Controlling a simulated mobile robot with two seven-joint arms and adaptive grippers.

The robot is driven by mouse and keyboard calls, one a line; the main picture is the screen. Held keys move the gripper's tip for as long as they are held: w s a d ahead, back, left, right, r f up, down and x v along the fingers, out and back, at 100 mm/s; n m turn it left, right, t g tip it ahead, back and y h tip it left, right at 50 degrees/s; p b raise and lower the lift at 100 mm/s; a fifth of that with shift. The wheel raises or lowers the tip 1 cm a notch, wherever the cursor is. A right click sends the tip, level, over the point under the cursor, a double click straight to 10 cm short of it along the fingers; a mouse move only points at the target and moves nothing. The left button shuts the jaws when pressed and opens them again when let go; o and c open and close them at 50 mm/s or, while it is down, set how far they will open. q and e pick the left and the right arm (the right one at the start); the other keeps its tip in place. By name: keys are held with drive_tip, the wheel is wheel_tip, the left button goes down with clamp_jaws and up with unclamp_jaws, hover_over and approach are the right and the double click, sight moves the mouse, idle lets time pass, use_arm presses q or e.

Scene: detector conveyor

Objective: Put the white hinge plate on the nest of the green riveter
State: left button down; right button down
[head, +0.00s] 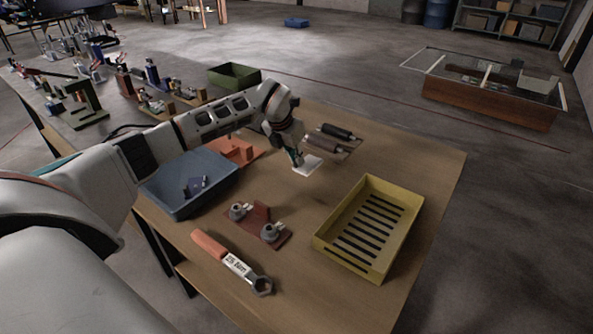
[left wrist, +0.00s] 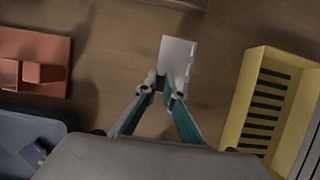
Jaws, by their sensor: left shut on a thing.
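A dark green device with an upright frame, probably the green riveter (head: 90,103), stands far off at the left end of the bench. Its nest is too small to make out. My right gripper is not in view.
A blue bin (head: 173,205), an orange block fixture (head: 248,150), a clamp fixture (head: 262,215), a big wrench (head: 232,262) and a yellow slotted crate (head: 323,241) lie around the gripper. A green bin (head: 252,80) and several devices stand farther back. Bare tabletop shows at right.

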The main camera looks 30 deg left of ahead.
sight(295, 166)
use_arm(q)
drive_tip(key=shift+f, duration=2.35)
drive_tip(key=shift+r, duration=0.1)
drive_tip(key=c, duration=2.2)
unclamp_jaws()
drive_tip(key=shift+o, duration=0.2)
